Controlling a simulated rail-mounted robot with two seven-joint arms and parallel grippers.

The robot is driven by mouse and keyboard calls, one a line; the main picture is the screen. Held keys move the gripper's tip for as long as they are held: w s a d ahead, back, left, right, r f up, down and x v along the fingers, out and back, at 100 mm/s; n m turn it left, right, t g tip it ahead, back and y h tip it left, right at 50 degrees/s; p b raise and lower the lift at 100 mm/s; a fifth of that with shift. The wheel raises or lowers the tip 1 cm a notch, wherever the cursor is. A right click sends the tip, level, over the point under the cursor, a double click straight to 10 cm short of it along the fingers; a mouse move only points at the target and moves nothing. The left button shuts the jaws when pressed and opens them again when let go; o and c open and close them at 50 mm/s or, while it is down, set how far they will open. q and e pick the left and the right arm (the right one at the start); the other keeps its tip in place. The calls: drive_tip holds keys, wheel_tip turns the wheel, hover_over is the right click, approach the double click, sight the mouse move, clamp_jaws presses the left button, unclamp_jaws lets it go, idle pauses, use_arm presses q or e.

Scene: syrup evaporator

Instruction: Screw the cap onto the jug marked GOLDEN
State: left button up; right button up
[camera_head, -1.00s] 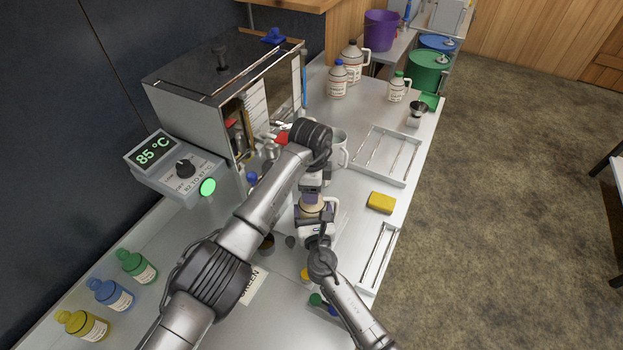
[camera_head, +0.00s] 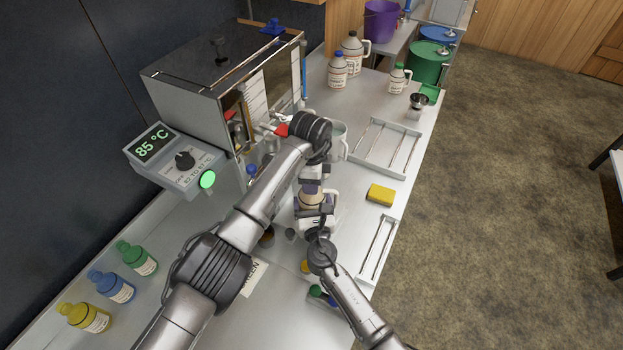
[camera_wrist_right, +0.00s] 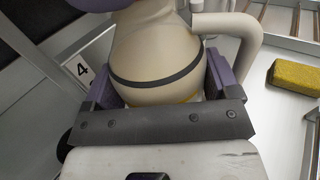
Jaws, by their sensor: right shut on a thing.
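A cream jug (camera_head: 311,201) with a handle stands upright on the bench; its marking is hidden. My right gripper (camera_head: 317,216) is shut around the jug's body. In the right wrist view the cream jug (camera_wrist_right: 155,50) has a dark band and a handle on its right, with purple fingers of my right gripper (camera_wrist_right: 160,85) on both sides. My left gripper (camera_head: 312,187) is directly above the jug's top, pointing down. The jug's mouth and any cap there are hidden by it, so I cannot tell whether its fingers hold a cap.
Loose yellow (camera_head: 306,266) and green (camera_head: 315,291) caps lie near my right arm. A yellow sponge (camera_head: 380,195) and a wire rack (camera_head: 377,250) are to the right. The evaporator (camera_head: 225,90) is behind left. Several bottles stand front left; capped jugs (camera_head: 338,72) stand at the back.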

use_arm(q)
drive_tip(key=o, duration=0.4)
drive_tip(key=shift+r, duration=0.1)
drive_tip(key=shift+r, duration=2.2)
drive_tip(key=shift+o, duration=0.3)
drive_tip(key=o, duration=0.5)
wheel_tip(320, 180, up, 12)
drive_tip(key=shift+a, duration=0.15)
